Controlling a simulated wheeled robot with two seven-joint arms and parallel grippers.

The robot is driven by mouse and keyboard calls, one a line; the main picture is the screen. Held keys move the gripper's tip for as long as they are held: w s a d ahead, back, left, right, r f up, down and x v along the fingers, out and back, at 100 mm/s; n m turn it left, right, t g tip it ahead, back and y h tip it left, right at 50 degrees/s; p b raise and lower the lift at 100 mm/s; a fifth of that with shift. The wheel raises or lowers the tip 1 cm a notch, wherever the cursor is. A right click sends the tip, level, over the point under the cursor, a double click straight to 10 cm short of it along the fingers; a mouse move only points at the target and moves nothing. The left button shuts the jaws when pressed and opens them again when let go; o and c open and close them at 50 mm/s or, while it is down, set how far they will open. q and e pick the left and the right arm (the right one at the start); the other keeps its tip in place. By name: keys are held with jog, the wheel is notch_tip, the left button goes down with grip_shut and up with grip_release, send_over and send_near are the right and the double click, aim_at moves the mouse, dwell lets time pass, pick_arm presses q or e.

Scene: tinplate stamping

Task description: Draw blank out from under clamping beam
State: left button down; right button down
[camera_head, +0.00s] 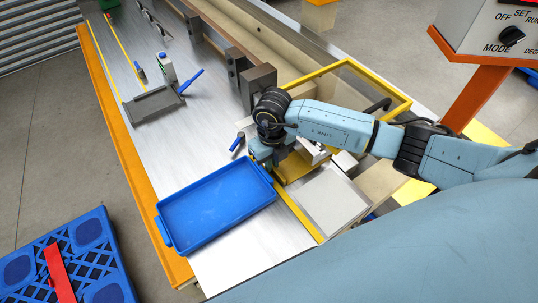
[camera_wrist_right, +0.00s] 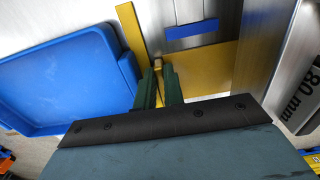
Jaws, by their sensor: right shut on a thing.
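My right gripper (camera_head: 280,163) is low beside the blue tray's right end, at the yellow-edged station; its wrist hides much of the spot. I cannot tell which part is the clamping beam. My left gripper is not in view.
An empty blue tray (camera_head: 217,206) lies on the metal bench, close to the gripper. A grey square plate (camera_head: 329,201) lies to the right. A fixture with a blue handle (camera_head: 190,80) stands farther back. Bare bench (camera_head: 185,150) is free behind the tray.

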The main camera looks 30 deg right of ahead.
jog(key=shift+s+d+p, duration=0.15)
jog(key=shift+s+p, duration=0.45)
jog(key=shift+s, duration=0.5)
jog(key=shift+s+d+p, duration=0.2)
jog(key=shift+s+p, duration=0.35)
jog(key=shift+s, duration=0.5)
jog(key=shift+s+d+p, duration=0.15)
jog(key=shift+s+p, duration=0.45)
jog(key=shift+s, duration=0.5)
jog(key=shift+s+d+p, duration=0.2)
jog(key=shift+s+p, duration=0.4)
jog(key=shift+s, duration=0.9)
jog(key=shift+s+d+p, duration=0.2)
jog(key=shift+s+p, duration=0.35)
jog(key=shift+s, duration=0.9)
jog(key=shift+s+d+p, duration=0.2)
jog(key=shift+s+p, duration=0.4)
jog(key=shift+s, duration=0.9)
jog(key=shift+s, duration=0.35)
jog(key=c, duration=1.4)
grip_release()
jog(key=shift+c, duration=0.2)
notch_tip(320, 180, up, 13)
jog(key=shift+r+b, duration=0.2)
jog(key=shift+b, duration=0.15)
